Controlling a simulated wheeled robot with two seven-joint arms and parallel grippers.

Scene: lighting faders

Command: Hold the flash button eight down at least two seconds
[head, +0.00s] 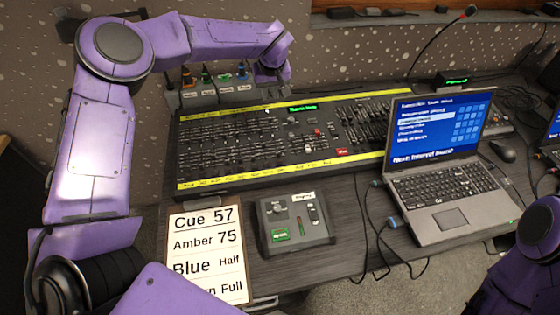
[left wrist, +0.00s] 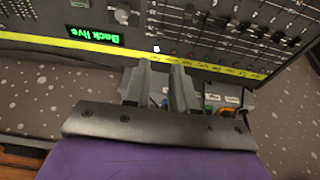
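The lighting console (head: 280,174) lies on the desk with rows of faders and small buttons, edged by yellow label strips. I cannot read which button is flash button eight. My left gripper (head: 272,78) hangs over the console's back edge, mostly hidden by its own wrist in the head view. In the left wrist view its two fingers (left wrist: 163,75) stand a little apart with nothing between them. A small white spot (left wrist: 157,48) shows on the console just beyond the fingertips. My right arm shows at the lower right, but its gripper is out of view.
A laptop (head: 450,218) stands right of the console. A small grey control box (head: 294,243) and a cue card (head: 207,250) lie in front. A box with coloured plugs (head: 212,95) stands behind the console. A gooseneck lamp (head: 437,42) rises at the back.

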